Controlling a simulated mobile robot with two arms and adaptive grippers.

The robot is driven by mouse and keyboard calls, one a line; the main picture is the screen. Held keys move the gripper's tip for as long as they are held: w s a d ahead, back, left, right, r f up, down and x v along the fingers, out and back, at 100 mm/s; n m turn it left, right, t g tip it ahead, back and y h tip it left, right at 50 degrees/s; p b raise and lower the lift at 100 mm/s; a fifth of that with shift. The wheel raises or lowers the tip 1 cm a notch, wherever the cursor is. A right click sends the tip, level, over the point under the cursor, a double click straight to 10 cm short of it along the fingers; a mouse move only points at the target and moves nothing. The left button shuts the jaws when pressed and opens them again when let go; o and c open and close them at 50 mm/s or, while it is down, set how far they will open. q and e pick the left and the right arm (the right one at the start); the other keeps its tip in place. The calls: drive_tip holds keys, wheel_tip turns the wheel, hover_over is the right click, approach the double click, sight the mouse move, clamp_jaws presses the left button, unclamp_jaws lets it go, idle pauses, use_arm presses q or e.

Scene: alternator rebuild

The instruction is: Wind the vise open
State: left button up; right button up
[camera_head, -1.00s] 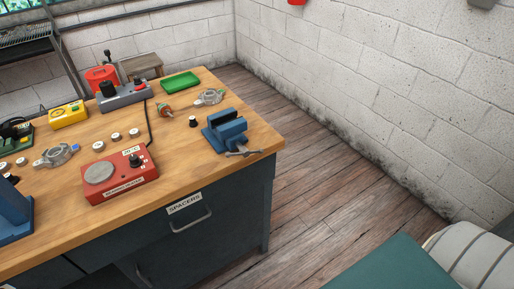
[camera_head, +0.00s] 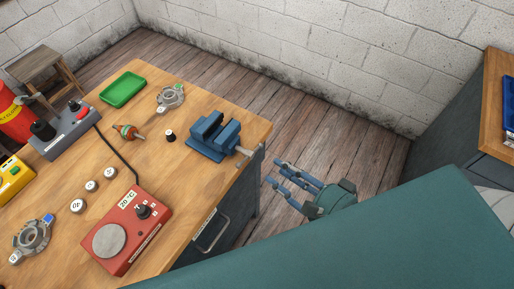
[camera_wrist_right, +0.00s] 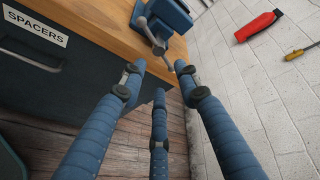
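The blue vise (camera_head: 214,136) sits at the right corner of the wooden bench, and its handle (camera_head: 243,152) sticks out at the bench edge. In the right wrist view the vise (camera_wrist_right: 168,14) is at the top, with its grey screw and handle (camera_wrist_right: 155,38) pointing toward my fingers. My right gripper (camera_head: 275,175) is off the bench edge, just right of the handle. In the right wrist view its three blue fingers (camera_wrist_right: 160,80) are spread, with nothing between them; the handle lies just beyond the tips. My left gripper is not in view.
On the bench (camera_head: 190,95) are a red hot plate (camera_head: 128,232), a green tray (camera_head: 122,89), a grey switch box (camera_head: 66,132), alternator housings (camera_head: 171,97), a rotor (camera_head: 128,132) and several spacers. A second bench (camera_head: 495,110) stands at right. Floor between is clear.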

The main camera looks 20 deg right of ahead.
sight(256, 157)
drive_tip(key=p+x, duration=0.3)
drive_tip(key=x, duration=0.7)
drive_tip(key=shift+d+f, duration=0.1)
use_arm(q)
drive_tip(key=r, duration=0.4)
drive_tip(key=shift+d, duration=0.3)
use_arm(e)
drive_tip(key=shift+w, duration=0.1)
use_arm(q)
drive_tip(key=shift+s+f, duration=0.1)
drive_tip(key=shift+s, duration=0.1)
use_arm(e)
drive_tip(key=shift+c, duration=0.3)
clamp_jaws()
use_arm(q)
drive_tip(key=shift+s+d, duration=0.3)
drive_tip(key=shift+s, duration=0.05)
